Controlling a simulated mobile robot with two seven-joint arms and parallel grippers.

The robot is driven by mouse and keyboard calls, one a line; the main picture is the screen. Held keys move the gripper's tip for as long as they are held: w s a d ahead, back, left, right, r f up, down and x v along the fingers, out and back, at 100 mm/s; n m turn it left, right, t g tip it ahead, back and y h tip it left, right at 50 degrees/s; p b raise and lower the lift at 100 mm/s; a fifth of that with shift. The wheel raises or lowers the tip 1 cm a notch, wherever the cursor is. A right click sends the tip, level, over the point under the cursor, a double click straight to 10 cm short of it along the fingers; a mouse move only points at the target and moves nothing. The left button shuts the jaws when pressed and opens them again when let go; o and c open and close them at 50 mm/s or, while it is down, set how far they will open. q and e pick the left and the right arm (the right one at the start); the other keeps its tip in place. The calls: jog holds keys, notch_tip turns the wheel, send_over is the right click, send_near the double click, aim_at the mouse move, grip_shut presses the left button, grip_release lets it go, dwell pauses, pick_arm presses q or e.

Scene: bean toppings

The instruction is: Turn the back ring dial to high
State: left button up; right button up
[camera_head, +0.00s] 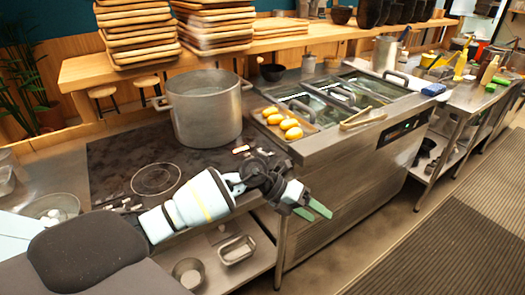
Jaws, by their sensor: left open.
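The dark cooktop (110,160) is at the left, with a large steel pot (205,112) standing at its back. A round ring mark (155,179) shows at its front. Small light and red control marks (241,149) lie right of the pot, partly behind my wrist. More small control pieces (118,204) sit at the front left edge. I cannot tell which is the back ring dial or how it is set. My left gripper (315,211) is open and empty, with green fingertips, past the cooktop's right front edge and apart from the controls. My right gripper is out of view.
A tray with yellow items (290,128) and a counter with glass lids (330,105) stand right of the pot. Wooden trays (135,35) are stacked on the back shelf. Metal pans (237,250) lie on the shelf below. The floor at the right is clear.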

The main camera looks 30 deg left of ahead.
pick_arm(q)
jog(key=w+a+r+y, duration=0.3)
jog(key=a, duration=0.4)
jog(key=w+a+r+y, duration=0.3)
jog(key=a+y, duration=0.1)
jog(key=a, duration=0.3)
jog(key=y, duration=0.4)
send_near(263, 153)
jog(key=x, duration=0.6)
jog(key=shift+f+b, duration=0.35)
jog(key=shift+b, duration=0.05)
jog(key=shift+w+f+t, duration=0.3)
jog(key=shift+f, duration=0.4)
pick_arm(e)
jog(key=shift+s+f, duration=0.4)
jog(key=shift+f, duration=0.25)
pick_arm(q)
jog(key=c, duration=1)
